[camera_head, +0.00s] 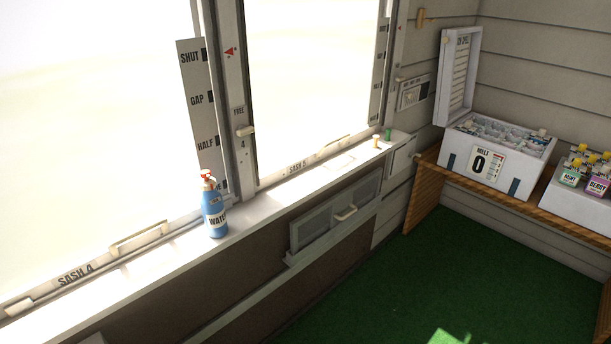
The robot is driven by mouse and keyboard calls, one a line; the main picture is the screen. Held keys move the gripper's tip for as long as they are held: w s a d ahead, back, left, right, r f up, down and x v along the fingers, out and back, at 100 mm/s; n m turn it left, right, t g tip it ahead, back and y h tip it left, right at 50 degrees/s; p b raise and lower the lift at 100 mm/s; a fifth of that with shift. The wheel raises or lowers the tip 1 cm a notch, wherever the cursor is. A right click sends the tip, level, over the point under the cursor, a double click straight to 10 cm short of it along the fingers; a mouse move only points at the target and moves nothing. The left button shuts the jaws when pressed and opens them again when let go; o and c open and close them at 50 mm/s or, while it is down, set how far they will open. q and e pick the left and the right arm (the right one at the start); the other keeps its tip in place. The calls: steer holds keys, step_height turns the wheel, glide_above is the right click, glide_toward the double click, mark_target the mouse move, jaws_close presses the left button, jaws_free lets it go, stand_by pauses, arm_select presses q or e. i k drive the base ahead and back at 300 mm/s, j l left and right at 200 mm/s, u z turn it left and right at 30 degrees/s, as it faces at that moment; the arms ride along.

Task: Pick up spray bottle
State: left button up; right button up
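A blue spray bottle (214,210) with a red trigger head and a white label reading "WATE..." stands upright on the white window sill, left of centre in the head view. It stands in front of the window post between two sashes. Neither of my grippers is in view, and nothing touches the bottle.
The sill (275,195) is mostly clear, with small pegs (382,138) at its far end. A drawer-like panel with a handle (346,213) is below. A white open-lidded box (495,155) and small bottles (583,175) stand on a wooden shelf at right. Green floor (450,270) is open.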

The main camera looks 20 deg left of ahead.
mark_target(211, 201)
steer(key=i+z, duration=0.35)
steer(key=i, duration=0.3)
steer(key=i+j+z, duration=0.1)
steer(key=i+z, duration=0.25)
steer(key=i, duration=0.3)
steer(key=i+l+u, duration=0.15)
steer(key=u, duration=0.2)
steer(key=i+l+u, duration=0.2)
steer(key=u, duration=0.15)
steer(key=i, duration=0.1)
